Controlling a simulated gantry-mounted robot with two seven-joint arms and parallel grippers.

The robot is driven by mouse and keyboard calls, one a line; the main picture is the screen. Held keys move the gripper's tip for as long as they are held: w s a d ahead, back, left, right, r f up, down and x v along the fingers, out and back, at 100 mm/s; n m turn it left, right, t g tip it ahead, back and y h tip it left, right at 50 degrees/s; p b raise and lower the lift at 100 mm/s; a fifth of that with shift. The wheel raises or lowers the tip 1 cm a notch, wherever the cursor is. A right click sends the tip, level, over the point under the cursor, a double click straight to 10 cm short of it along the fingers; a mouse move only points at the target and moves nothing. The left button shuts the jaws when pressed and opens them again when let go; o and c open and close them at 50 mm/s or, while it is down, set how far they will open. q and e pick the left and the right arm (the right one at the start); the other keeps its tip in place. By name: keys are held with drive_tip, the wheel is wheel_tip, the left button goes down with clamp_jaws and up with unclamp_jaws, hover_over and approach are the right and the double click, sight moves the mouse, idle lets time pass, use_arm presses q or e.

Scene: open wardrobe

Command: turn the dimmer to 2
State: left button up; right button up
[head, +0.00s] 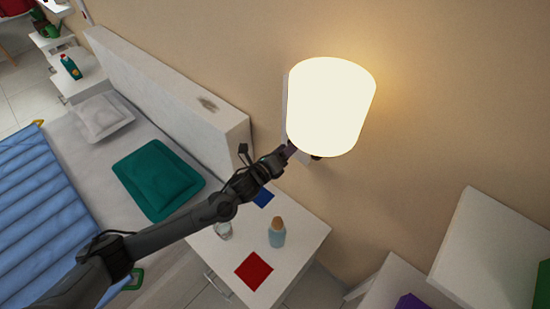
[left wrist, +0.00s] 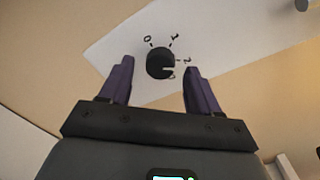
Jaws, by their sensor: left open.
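The dimmer is a round black knob (left wrist: 158,62) on a white plate (left wrist: 110,50) in the left wrist view. The marks 0, 1 and 2 stand around its upper and right side. A pale mark on the knob's lower right points rightward, near the 2; its exact setting is hard to tell. In the head view my left gripper (head: 287,152) is beside the lit wall lamp (head: 331,105), and the knob is hidden.
Below the arm, a white nightstand (head: 310,235) holds a bottle (head: 277,233), a glass (head: 223,229), a red square (head: 254,271) and a blue square (head: 263,197). A bed with a green pillow (head: 158,178) is left. White furniture (head: 490,250) stands at lower right.

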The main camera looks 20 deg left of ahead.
use_arm(q)
drive_tip(key=v, duration=0.9)
drive_tip(key=shift+s+p, duration=0.35)
drive_tip(key=shift+s, duration=0.05)
